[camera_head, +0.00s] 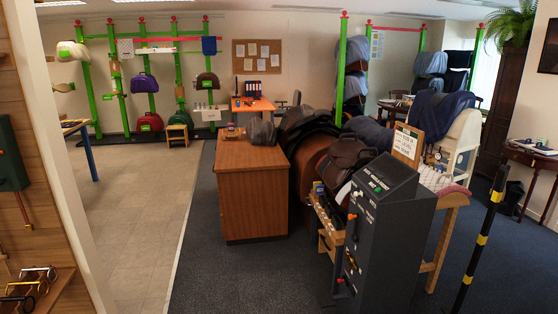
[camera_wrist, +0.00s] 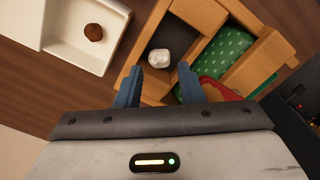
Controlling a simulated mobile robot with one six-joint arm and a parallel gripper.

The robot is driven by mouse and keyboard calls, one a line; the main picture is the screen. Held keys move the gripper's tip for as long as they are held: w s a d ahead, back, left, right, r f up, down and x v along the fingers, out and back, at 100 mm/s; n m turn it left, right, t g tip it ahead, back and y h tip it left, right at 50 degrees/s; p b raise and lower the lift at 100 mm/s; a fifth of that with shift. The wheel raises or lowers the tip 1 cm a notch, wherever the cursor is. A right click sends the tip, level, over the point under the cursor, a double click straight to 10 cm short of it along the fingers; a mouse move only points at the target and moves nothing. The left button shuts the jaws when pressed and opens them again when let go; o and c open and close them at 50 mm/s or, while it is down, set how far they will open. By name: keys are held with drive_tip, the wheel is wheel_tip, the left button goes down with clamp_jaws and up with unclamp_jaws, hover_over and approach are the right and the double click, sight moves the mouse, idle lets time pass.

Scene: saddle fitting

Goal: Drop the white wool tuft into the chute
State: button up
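The white wool tuft (camera_wrist: 159,57) lies in a dark-floored compartment of a wooden box (camera_wrist: 203,13) in the wrist view. My gripper (camera_wrist: 160,72) is open, with its two blue fingers apart at the near side of that compartment. The tuft shows just beyond the fingertips, roughly centred between them, and nothing is held. I cannot tell the height of the fingers above it. I cannot make out a chute for certain in either view. My gripper does not show in the head view.
The box's other compartment holds green dotted cloth (camera_wrist: 226,50), with a red item (camera_wrist: 217,88) near my right finger. A white tray (camera_wrist: 68,53) with a brown lump (camera_wrist: 93,32) stands at left. A dark grey cabinet (camera_head: 388,235) and wooden desk (camera_head: 252,190) stand in the head view.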

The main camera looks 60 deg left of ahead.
drive_tip(key=o, duration=0.3)
drive_tip(key=shift+r, duration=0.1)
wheel_tip(320, 180, up, 8)
drive_tip(key=shift+f+b, duration=0.15)
drive_tip(key=shift+b, duration=0.35)
drive_tip(key=shift+a, duration=0.1)
